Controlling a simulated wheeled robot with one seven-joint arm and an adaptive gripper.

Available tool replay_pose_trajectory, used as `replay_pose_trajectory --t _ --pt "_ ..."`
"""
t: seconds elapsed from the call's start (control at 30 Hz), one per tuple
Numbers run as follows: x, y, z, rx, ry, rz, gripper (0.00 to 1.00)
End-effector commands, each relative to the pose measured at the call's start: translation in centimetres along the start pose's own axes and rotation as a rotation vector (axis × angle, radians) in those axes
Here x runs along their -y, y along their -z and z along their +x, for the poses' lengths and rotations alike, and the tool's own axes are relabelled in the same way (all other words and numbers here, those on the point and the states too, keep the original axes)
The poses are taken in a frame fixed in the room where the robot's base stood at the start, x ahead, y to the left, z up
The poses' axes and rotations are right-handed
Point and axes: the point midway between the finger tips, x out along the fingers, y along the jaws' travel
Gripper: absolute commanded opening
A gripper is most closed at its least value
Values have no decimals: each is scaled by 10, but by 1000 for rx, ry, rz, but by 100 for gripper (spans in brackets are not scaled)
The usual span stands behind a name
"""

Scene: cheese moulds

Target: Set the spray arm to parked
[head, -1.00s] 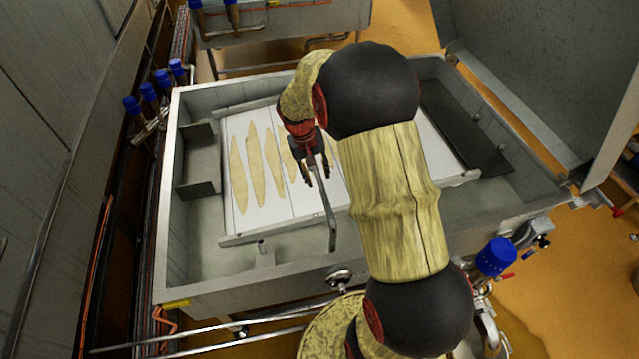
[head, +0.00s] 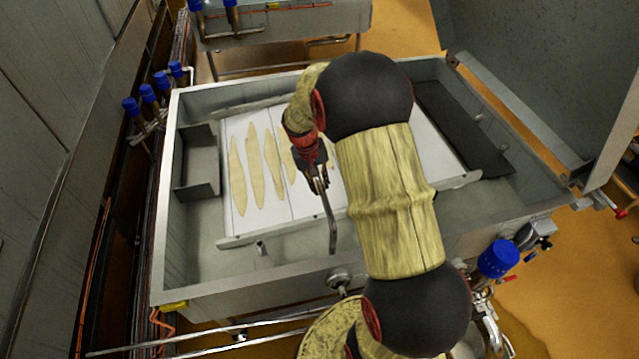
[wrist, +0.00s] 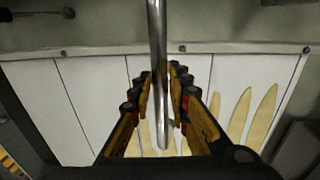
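The spray arm appears to be the thin bent metal rod (head: 331,222) in the head view, hanging over the near part of the vat. In the wrist view the rod (wrist: 157,40) runs down from the top edge between my fingers, its rounded end inside the gripper. My gripper (head: 318,182) is over the vat's white slatted panel. In the wrist view my gripper's (wrist: 161,72) fingers lie close on both sides of the rod and look shut on it. The rod's mount cannot be made out clearly.
The steel vat (head: 163,240) holds a white panel (head: 232,242) with several pale pointed strips (head: 255,170). A dark plate (head: 462,130) lies at its right. Blue-capped valves (head: 131,104) line the left wall. A raised steel panel (head: 545,75) stands at the right.

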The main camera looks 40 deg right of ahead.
Motion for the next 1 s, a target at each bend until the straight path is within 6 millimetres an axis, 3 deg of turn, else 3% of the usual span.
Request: replay_pose_trajectory --t 0.3,1.0 --pt "0 0 0 0 0 0 0" --pt "-2 0 0 3 0 15 0"
